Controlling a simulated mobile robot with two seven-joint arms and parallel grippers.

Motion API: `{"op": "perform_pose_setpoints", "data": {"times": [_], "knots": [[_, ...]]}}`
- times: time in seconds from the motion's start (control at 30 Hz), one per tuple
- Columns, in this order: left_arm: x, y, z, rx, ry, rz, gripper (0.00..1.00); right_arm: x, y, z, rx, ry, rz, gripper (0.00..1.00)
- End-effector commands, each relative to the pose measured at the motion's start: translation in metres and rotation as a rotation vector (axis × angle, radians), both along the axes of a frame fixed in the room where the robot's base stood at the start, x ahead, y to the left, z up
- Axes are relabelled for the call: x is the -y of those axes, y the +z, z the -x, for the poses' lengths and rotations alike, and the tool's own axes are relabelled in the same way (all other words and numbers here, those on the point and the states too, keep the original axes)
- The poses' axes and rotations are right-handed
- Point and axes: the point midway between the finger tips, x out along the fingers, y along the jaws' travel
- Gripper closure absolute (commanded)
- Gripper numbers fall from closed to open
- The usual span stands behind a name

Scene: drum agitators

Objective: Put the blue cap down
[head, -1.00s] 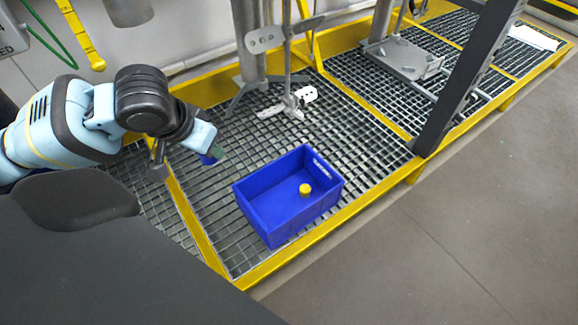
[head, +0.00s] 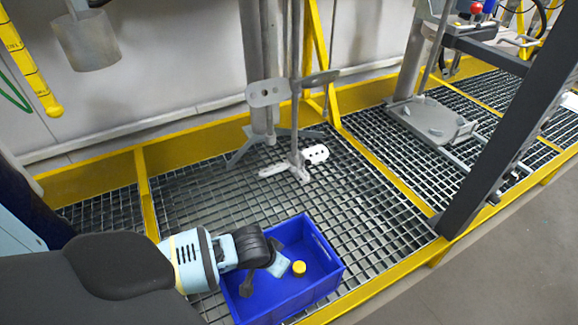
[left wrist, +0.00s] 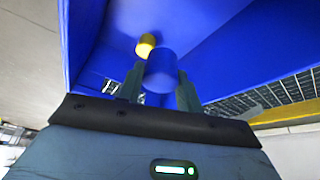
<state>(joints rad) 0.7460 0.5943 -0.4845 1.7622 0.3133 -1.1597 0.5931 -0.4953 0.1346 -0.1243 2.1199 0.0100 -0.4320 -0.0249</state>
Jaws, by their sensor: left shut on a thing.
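The blue cap (left wrist: 161,68) is between the two fingers of my left gripper (left wrist: 158,85) in the left wrist view. The gripper is shut on it. In the head view my left gripper (head: 262,278) is over the blue bin (head: 335,267), at its left part, and the cap cannot be made out there. A yellow cap (head: 299,268) lies on the bin's floor, to the right of my gripper. It also shows just beyond the blue cap in the left wrist view (left wrist: 145,44). I cannot tell whether the blue cap touches the floor. My right gripper is not in view.
The bin stands on a metal grating (head: 200,210) with yellow edge beams (head: 190,153). A grey agitator stand with a white-ended shaft (head: 297,165) stands behind it. A dark post (head: 500,130) rises at the right. The grating between bin and stand is clear.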

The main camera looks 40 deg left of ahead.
Motion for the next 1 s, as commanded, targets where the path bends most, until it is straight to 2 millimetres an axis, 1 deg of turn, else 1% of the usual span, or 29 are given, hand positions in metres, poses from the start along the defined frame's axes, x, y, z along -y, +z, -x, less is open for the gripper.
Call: {"op": "perform_pose_setpoints", "data": {"times": [0.03, 0.1, 0.37, 0.47, 0.6, 0.7, 0.9, 1.0], "knots": [[-0.001, -0.009, 0.003, -0.002, 0.000, 0.001, 0.86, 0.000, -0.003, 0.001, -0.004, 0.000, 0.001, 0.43], [-0.002, -0.015, 0.004, -0.001, 0.000, 0.001, 0.86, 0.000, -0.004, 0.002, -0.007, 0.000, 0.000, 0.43], [-0.003, -0.020, 0.004, 0.001, -0.001, 0.002, 0.86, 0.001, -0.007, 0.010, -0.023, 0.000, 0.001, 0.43], [-0.003, -0.032, 0.005, -0.001, 0.000, 0.001, 0.86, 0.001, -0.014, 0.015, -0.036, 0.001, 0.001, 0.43], [-0.003, -0.056, 0.005, -0.003, 0.000, 0.000, 0.86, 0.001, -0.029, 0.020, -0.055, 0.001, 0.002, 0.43], [-0.003, -0.067, 0.005, -0.001, 0.000, 0.001, 0.86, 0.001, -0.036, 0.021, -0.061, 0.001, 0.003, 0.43], [-0.003, -0.068, 0.004, 0.002, -0.001, 0.002, 0.86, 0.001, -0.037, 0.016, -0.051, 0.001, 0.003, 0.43], [-0.003, -0.077, 0.004, 0.000, 0.000, 0.001, 0.86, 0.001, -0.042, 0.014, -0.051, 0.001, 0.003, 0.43]]}}
